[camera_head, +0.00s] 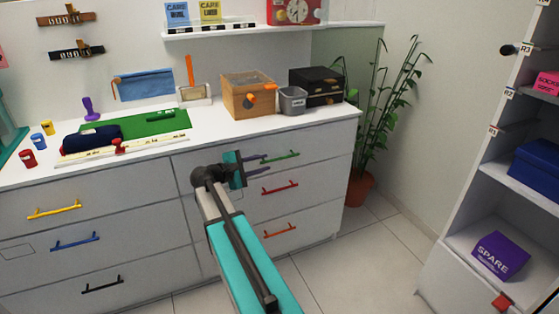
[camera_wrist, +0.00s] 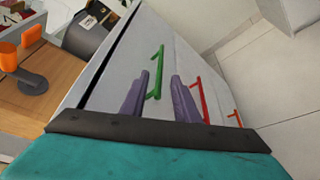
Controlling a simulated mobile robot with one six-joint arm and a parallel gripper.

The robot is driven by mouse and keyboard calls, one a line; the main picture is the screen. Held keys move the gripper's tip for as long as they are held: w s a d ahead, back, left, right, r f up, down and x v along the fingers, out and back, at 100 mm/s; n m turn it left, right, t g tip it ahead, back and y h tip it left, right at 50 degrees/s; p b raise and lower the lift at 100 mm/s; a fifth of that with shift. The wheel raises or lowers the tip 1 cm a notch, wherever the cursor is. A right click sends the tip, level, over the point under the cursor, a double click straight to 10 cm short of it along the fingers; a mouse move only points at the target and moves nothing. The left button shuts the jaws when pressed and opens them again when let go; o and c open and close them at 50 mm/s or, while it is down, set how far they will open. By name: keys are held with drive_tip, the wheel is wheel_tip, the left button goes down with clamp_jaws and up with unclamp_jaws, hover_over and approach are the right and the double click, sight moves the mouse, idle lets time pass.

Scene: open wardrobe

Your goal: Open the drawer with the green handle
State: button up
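The green handle (camera_head: 280,157) is a bar on the top drawer (camera_head: 314,151) of the right-hand column, and the drawer looks shut. My gripper (camera_head: 268,164) is in front of that drawer, its purple fingers pointing at the front near the handle's left end. In the wrist view the fingers of my gripper (camera_wrist: 160,80) are spread, and the green handle (camera_wrist: 158,70) shows in the gap between them, nearer the left finger. I see no clear contact. How far the tips are from the drawer front is hard to tell.
The red handle (camera_head: 280,188) and orange handle (camera_head: 280,231) are on drawers below. A wooden box (camera_head: 248,102), grey bin (camera_head: 292,104) and black case (camera_head: 316,94) stand on the counter above. A plant (camera_head: 360,188) stands right of the drawers. Open floor (camera_head: 375,255) lies between drawers and shelf.

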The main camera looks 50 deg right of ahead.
sight(280, 159)
drive_tip(key=x, duration=0.9)
drive_tip(key=shift+d+f+b, duration=0.1)
drive_tip(key=shift+d+b, duration=0.2)
drive_tip(key=shift+d, duration=0.1)
clamp_jaws()
drive_tip(key=shift+a, duration=0.15)
drive_tip(key=shift+s, duration=0.1)
